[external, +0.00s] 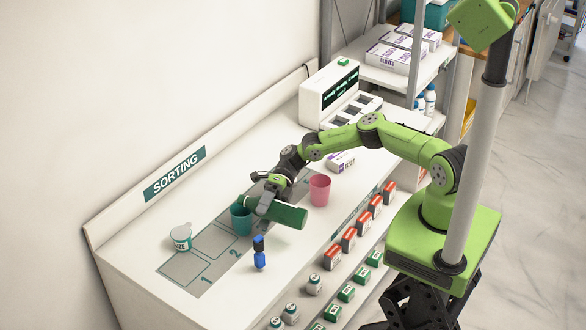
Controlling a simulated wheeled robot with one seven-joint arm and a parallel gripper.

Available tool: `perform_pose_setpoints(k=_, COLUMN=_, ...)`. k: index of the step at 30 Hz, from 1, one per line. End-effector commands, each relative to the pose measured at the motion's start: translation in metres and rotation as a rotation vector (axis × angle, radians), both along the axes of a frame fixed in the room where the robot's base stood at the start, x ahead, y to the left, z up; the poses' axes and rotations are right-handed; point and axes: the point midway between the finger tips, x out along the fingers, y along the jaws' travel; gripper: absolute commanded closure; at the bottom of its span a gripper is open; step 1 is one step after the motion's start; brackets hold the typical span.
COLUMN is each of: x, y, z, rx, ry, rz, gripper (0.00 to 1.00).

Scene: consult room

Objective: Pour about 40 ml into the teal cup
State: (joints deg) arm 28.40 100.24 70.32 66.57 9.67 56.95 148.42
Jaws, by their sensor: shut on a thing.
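The teal cup (240,222) stands upright on the grey marked strip of the counter. A green bottle (287,214) lies nearly on its side in the air, with its narrower end at the teal cup's rim. My gripper (266,202) is shut on this bottle, just right of the cup. Whether liquid is flowing, and the level inside the cup, cannot be seen from here.
A pink cup (319,189) stands close by on the right. A small blue and black item (259,254) stands in front of the teal cup. A white tub (181,238) is at left.

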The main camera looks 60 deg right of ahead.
Motion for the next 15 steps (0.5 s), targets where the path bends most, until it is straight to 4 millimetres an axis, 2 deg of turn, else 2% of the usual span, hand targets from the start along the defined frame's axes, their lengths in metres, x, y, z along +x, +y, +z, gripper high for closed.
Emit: perform_pose_setpoints(k=15, x=0.0007, y=0.0002, z=0.0061, rx=-0.015, ry=0.075, rz=0.0, gripper=0.7)
